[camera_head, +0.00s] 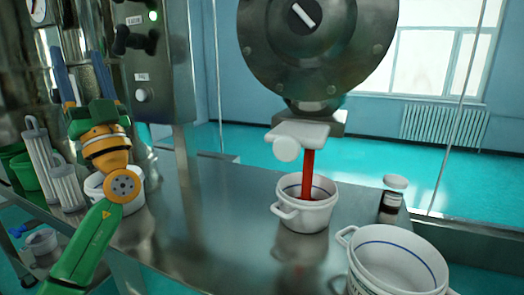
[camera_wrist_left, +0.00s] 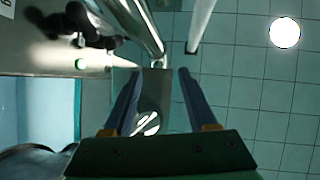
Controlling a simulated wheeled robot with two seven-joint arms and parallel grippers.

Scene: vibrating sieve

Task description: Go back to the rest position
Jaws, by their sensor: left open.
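My left gripper (camera_head: 78,54) is raised at the left of the head view, with its two blue fingers pointing up and apart. It is in front of a shiny metal cylinder and left of the grey control box (camera_head: 157,70). In the left wrist view my left gripper (camera_wrist_left: 160,74) is open, with nothing held between the fingers. A metal post shows beyond the gap, with the tiled ceiling behind. My right gripper is in neither view.
A white pot (camera_head: 306,214) stands under the machine's outlet, with a red stream running into it. Another white pot (camera_head: 396,262) is at front right, near a brown jar (camera_head: 391,199). A white pot (camera_head: 131,200) is partly hidden behind my left arm. The middle of the metal table (camera_head: 215,225) is clear.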

